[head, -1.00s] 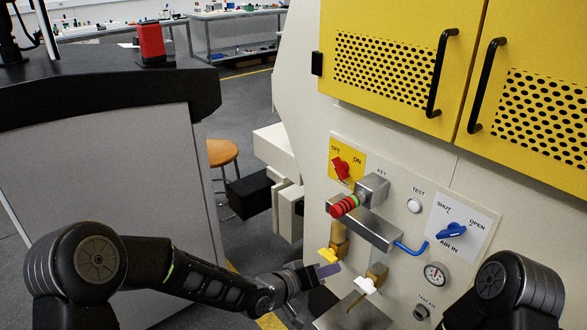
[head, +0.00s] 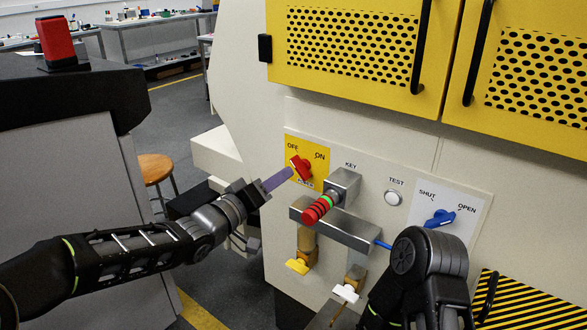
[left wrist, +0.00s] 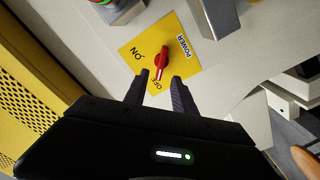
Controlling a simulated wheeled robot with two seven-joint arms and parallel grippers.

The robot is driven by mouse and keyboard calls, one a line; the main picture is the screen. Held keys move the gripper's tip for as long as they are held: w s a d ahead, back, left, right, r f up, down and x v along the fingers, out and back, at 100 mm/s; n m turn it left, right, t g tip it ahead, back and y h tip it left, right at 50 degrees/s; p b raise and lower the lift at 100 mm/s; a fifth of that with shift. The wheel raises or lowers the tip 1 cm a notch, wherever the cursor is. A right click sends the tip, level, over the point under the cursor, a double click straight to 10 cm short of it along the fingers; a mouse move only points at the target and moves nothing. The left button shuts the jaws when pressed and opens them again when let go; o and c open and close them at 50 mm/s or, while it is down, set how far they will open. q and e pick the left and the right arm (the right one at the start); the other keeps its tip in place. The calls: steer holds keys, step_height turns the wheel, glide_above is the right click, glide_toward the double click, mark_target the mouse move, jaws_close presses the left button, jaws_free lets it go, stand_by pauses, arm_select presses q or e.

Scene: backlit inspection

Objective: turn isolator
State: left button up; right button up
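The isolator is a red rotary handle (head: 301,168) on a yellow plate (head: 319,179) marked OFF, ON and POWER. It also shows in the left wrist view (left wrist: 161,60), with its tip towards OFF. My left gripper (head: 283,178) is close in front of the plate, coming from the left. In the left wrist view its two fingers (left wrist: 160,82) are apart, with the handle's lower end between or just beyond their tips. Nothing is held; I cannot tell whether a finger touches the handle. My right arm is at the lower right; its gripper is not visible.
Right of the plate are a metal key block (head: 344,182) with a red-and-black striped grip (head: 318,210), a white TEST button (head: 393,198) and a blue valve handle (head: 440,218). A metal bar (head: 350,229) lies below. Yellow cabinet doors (head: 350,15) are above. A stool (head: 154,168) stands left.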

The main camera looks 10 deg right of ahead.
mark_target(295, 168)
arm_select(q)
steer(key=x, duration=0.6)
steer(key=shift+w+d+f, duration=0.1)
steer(key=shift+w+d, duration=0.05)
steer(key=shift+d, duration=0.1)
jaws_close()
stand_by(0.3)
